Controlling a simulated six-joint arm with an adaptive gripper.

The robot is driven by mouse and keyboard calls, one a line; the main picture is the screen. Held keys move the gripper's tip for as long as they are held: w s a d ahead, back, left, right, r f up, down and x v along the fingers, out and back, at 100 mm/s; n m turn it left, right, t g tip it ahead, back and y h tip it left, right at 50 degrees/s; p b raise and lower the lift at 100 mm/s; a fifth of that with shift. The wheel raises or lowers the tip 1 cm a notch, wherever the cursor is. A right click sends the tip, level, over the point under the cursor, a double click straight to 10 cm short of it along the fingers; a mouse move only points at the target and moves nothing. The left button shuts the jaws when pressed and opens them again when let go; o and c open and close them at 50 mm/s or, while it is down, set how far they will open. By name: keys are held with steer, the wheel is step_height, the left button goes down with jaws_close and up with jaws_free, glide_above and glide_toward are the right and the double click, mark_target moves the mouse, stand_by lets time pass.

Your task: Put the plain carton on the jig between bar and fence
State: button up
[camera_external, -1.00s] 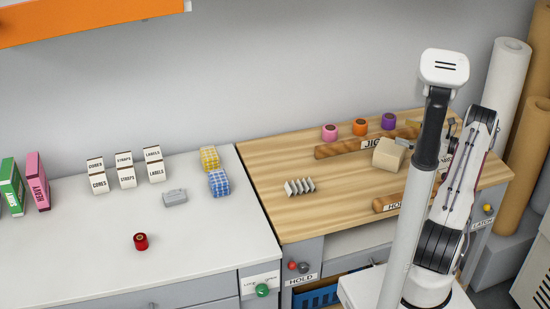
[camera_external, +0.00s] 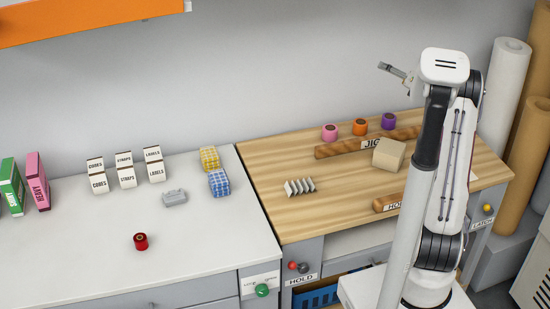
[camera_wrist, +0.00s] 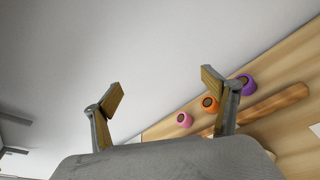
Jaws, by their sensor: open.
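The plain tan carton (camera_external: 389,154) sits on the wooden bench top, at the right part of the external view. It lies between a long wooden rail (camera_external: 335,149) with a JIG label behind it and a shorter round wooden bar (camera_external: 384,205) in front. Whether it touches the rail, I cannot tell. My gripper (camera_external: 384,68) is raised high above the bench, well clear of the carton. In the wrist view its fingers (camera_wrist: 160,88) are apart with nothing between them.
Pink (camera_external: 330,132), orange (camera_external: 360,127) and purple (camera_external: 389,121) rolls stand behind the rail. A small slotted rack (camera_external: 299,187) is on the bench's left. White labelled boxes (camera_external: 126,170), patterned blocks and a red spool (camera_external: 141,241) are on the white counter. Bench left is mostly clear.

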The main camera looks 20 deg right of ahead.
steer(key=s+a+r+m+g+h, duration=0.2)
steer(key=s+a+r+m+h, duration=0.15)
steer(key=s+m, duration=0.4)
steer(key=s+a+r+m+g+h, duration=0.1)
steer(key=s+a+r+m+h, duration=0.2)
steer(key=s+r+m, duration=0.4)
steer(key=s+a+f+m+g+y, duration=0.1)
steer(key=s+a+f+m, duration=0.3)
steer(key=s, duration=0.6)
steer(key=s+a+f+m+g+y, duration=0.2)
steer(key=s+a+m, duration=0.4)
steer(key=s, duration=0.5)
steer(key=s+a+f+m+g+y, duration=0.1)
steer(key=s+a+f+m+g, duration=0.2)
steer(key=s, duration=0.7)
steer(key=a+f+m, duration=0.2)
steer(key=a+f, duration=0.1)
steer(key=a, duration=0.1)
steer(key=shift+s+a+f+m+g, duration=0.15)
steer(key=shift+s+a+m+g, duration=0.05)
steer(key=shift+m+g, duration=0.2)
